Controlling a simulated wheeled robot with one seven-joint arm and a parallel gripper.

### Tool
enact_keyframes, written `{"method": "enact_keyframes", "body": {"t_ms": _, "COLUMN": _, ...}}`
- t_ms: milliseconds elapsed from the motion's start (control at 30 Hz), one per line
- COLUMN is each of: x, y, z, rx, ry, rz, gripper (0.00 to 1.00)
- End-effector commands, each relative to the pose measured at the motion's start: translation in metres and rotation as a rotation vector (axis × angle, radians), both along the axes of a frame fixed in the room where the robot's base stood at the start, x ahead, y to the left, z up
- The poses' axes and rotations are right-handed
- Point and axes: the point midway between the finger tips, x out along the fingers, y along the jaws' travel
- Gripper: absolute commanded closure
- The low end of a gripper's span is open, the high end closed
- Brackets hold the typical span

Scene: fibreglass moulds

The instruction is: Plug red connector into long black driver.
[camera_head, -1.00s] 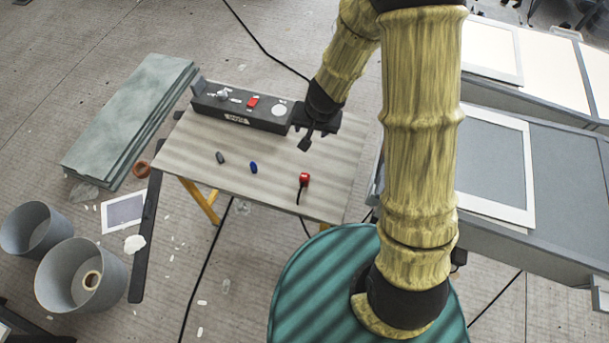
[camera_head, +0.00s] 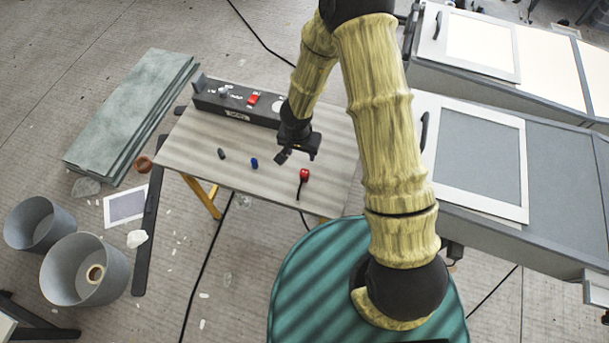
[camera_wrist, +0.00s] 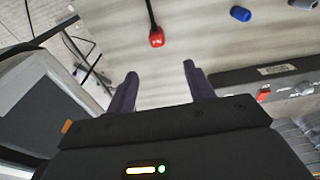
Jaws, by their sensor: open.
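The red connector (camera_head: 304,174) lies on the table near its front right part, with a short black cable running from it toward the front edge. It also shows in the wrist view (camera_wrist: 156,38), beyond my fingertips. The long black driver (camera_head: 238,107) lies along the table's back edge, with a red part, a round light disc and a white label on it. Its labelled side shows at the right of the wrist view (camera_wrist: 240,76). My gripper (camera_head: 283,156) is open and empty above the table, between the driver and the red connector, touching neither.
A blue piece (camera_head: 254,163) and a dark grey piece (camera_head: 221,154) lie on the table (camera_head: 190,150) left of the red connector. Grey cabinets (camera_head: 480,150) stand at the right. Stacked green slabs (camera_head: 125,110) and grey bins (camera_head: 85,270) are at the left.

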Motion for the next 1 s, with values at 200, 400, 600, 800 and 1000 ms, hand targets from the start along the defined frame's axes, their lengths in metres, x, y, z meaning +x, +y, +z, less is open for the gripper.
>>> {"method": "enact_keyframes", "body": {"t_ms": 200, "x": 0.004, "y": -0.002, "z": -0.045, "rx": -0.001, "ry": 0.001, "rz": 0.002, "gripper": 0.47}}
{"method": "enact_keyframes", "body": {"t_ms": 400, "x": 0.008, "y": -0.003, "z": -0.08, "rx": -0.001, "ry": 0.001, "rz": 0.001, "gripper": 0.47}}
{"method": "enact_keyframes", "body": {"t_ms": 600, "x": 0.011, "y": -0.005, "z": -0.104, "rx": -0.001, "ry": 0.0, "rz": 0.001, "gripper": 0.47}}
{"method": "enact_keyframes", "body": {"t_ms": 800, "x": 0.012, "y": -0.005, "z": -0.104, "rx": 0.0, "ry": 0.0, "rz": 0.0, "gripper": 0.47}}
{"method": "enact_keyframes", "body": {"t_ms": 1000, "x": 0.011, "y": -0.005, "z": -0.105, "rx": 0.0, "ry": 0.0, "rz": 0.0, "gripper": 0.47}}
